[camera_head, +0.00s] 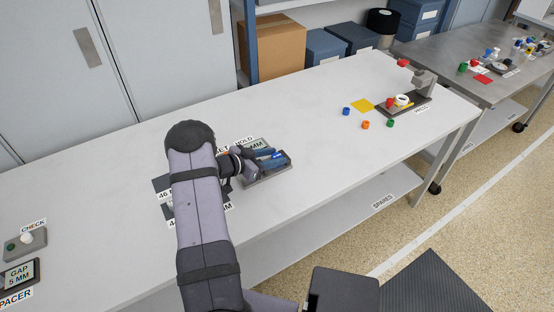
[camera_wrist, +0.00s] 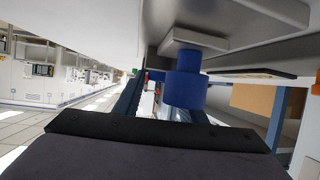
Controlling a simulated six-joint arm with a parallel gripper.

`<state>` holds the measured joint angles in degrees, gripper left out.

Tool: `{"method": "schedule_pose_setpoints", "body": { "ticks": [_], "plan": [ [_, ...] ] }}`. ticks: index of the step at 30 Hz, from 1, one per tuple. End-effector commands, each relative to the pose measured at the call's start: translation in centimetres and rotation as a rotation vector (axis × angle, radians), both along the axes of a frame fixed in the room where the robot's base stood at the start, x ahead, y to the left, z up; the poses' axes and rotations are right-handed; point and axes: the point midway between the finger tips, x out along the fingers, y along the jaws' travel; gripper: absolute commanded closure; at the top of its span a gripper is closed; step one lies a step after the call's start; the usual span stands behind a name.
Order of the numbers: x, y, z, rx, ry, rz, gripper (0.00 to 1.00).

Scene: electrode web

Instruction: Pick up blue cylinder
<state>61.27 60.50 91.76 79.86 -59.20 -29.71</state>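A small blue cylinder (camera_head: 346,111) stands loose on the white table, right of my arm in the head view. My gripper (camera_head: 274,155) is well to its left, low over a dark tray (camera_head: 268,172) by the table's front edge.
Orange (camera_head: 365,125) and green (camera_head: 390,123) cylinders stand near the small blue one. My arm hides part of the labelled plates. The table between gripper and cylinders is clear.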

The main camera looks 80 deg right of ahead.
Motion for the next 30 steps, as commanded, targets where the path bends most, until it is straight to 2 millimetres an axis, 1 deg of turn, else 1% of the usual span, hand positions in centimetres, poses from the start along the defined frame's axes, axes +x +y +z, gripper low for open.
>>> {"method": "schedule_pose_setpoints", "body": {
  "ticks": [1,3,12,17,20,30],
  "plan": [
    [0.0,0.0,0.0,0.0,0.0,0.0,0.76],
    [0.0,0.0,0.0,0.0,0.0,0.0,0.92],
    [0.0,0.0,0.1,-0.001,0.0,0.0,0.92],
    [0.1,0.0,1.0,-0.002,-0.001,0.0,0.92],
    [0.1,0.0,2.1,-0.003,-0.001,0.001,0.92],
    [0.1,0.0,7.3,-0.004,-0.001,0.0,0.92]
  ]
}}
